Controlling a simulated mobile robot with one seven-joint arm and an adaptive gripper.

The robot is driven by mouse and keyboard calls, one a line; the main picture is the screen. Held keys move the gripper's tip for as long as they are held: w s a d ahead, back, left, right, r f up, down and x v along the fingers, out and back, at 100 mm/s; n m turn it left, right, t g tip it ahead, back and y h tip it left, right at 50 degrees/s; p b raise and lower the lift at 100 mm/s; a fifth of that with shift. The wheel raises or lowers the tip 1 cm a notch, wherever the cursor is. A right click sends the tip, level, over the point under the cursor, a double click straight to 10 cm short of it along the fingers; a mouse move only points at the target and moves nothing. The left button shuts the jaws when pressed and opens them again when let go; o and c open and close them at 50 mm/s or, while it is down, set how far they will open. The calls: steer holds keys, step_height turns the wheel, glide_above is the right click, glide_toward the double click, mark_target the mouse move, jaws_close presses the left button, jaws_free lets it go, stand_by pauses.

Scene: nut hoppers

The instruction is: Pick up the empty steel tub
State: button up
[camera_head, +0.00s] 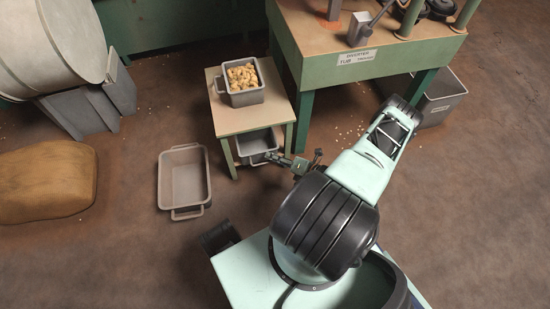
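An empty grey tub (163,185) with a handle at its near end stands upright on the floor, left of a small two-level stand. Another grey metal tub (256,148) sits on the stand's lower shelf, partly under the top; the part of its inside that shows looks empty. A third grey metal tub (246,98) on the stand's top holds a heap of pale nuts. I cannot tell from looks alone which empty one is the steel tub. What looks like my gripper (293,162) is right of the shelf tub, partly hidden by my arm; its finger opening is unclear.
The stand (228,124) has a pale top and green legs. A green workbench (340,60) with a label is behind it. A grey bin (441,97) is under the bench at right. A brown sack (48,182) and a large drum (55,40) are at left. Floor near the floor tub is clear.

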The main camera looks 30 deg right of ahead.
steer(key=v, duration=0.7)
steer(key=shift+s, duration=0.15)
steer(key=shift+d+r, duration=0.1)
steer(key=shift+r, duration=0.05)
